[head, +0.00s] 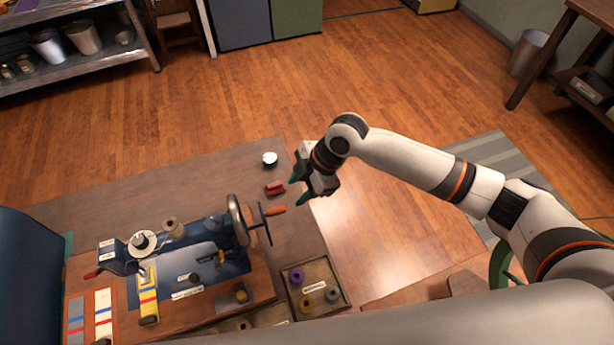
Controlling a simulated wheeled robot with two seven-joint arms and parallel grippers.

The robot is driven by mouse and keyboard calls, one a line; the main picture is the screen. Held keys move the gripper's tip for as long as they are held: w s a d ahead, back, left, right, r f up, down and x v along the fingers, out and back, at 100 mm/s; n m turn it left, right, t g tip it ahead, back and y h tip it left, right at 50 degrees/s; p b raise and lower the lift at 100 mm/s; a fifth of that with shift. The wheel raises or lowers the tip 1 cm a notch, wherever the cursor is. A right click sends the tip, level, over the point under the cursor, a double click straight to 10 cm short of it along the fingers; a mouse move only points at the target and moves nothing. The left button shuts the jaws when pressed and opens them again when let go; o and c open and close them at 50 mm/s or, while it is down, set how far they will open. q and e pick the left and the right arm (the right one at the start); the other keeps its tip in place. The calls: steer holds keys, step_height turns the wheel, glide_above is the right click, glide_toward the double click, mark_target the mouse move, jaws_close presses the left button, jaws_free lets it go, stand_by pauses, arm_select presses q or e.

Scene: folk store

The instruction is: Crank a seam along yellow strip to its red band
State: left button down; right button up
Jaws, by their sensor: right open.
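A blue hand-crank sewing machine (205,262) stands on a wooden base at the lower left. Its dark wheel (237,220) is at the right end, and an orange crank handle (275,211) sticks out to the right. The yellow strip (148,278) lies at the needle end on the left. A red band (148,296) crosses it, with more yellow below. My right gripper (298,188) is open and empty, above and right of the crank handle and apart from it. My left gripper is not in view.
A tray (345,296) with several thread spools sits right of the machine. A small red object (275,188) and a white round item (269,158) lie on the table near my right gripper. A grey strip (75,335) and a white strip (103,300) lie at left.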

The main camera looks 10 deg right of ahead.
mark_target(283, 207)
steer(key=b+x, duration=0.2)
steer(key=x, duration=0.1)
steer(key=shift+s+a+f+b, duration=0.2)
steer(key=shift+s+a+b, duration=0.15)
steer(key=shift+s+b, duration=0.05)
steer(key=b+x, duration=0.4)
steer(key=x, duration=0.1)
steer(key=shift+w+d+f+b, duration=0.1)
steer(key=shift+w+b, duration=0.1)
steer(key=shift+b, duration=0.15)
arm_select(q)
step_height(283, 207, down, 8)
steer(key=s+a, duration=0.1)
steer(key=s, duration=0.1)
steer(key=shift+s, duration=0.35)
arm_select(e)
steer(key=shift+w, duration=0.1)
steer(key=c, duration=0.8)
